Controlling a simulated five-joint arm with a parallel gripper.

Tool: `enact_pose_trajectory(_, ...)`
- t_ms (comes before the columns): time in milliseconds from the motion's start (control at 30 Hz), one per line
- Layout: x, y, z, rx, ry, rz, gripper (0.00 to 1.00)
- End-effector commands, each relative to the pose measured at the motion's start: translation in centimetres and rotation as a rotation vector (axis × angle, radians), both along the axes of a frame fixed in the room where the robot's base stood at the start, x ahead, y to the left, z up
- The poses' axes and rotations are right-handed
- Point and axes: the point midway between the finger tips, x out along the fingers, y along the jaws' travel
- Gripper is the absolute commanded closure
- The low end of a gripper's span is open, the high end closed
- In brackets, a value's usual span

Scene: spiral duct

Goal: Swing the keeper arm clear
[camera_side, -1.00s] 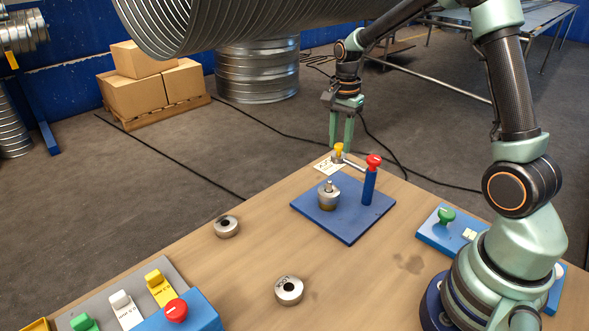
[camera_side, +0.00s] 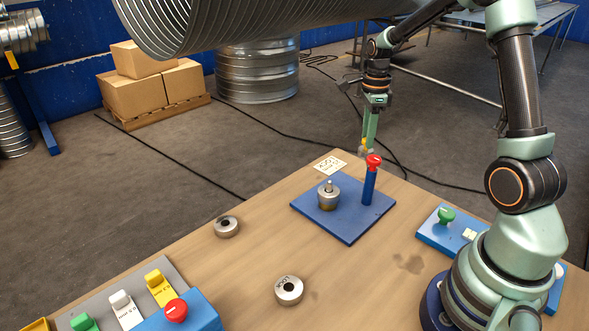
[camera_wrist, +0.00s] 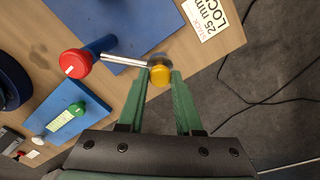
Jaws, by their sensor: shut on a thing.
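The keeper arm is a thin metal rod (camera_wrist: 123,61) on a blue post (camera_side: 369,187) with a red cap (camera_side: 374,160). A yellow knob (camera_wrist: 159,75) tips its free end. My gripper (camera_wrist: 161,82) is shut on this knob, one green finger on each side. In the side view my gripper (camera_side: 367,148) is behind the post, and the knob (camera_side: 363,144) is partly hidden by the fingers. The post stands on a blue plate (camera_side: 345,228). A metal ring stack with a pin (camera_side: 328,195) also stands on the plate, with no rod over it.
Two loose metal rings (camera_side: 226,227) (camera_side: 289,291) lie on the wooden bench (camera_side: 240,270). A label card (camera_side: 330,165) lies near the back corner. A blue block with a green knob (camera_side: 446,215) sits at right. Colored switches (camera_side: 160,288) stand front left.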

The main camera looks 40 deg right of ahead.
Motion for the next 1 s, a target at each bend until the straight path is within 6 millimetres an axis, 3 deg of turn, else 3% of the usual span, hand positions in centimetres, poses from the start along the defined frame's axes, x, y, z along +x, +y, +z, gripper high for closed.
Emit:
enact_pose_trajectory(733, -0.66, -0.64, 0.24, -0.001, -0.002, -0.088, 1.0)
enact_pose_trajectory(767, -0.67, -0.65, 0.24, -0.001, -0.001, -0.088, 0.59)
enact_pose_trajectory(800, -0.68, -0.66, 0.24, -0.001, -0.001, -0.088, 0.43)
enact_pose_trajectory(833, -0.68, -0.66, 0.22, -0.001, -0.001, -0.088, 0.36)
enact_pose_trajectory(1000, -0.65, -0.58, 0.12, -0.001, -0.001, -0.086, 0.36)
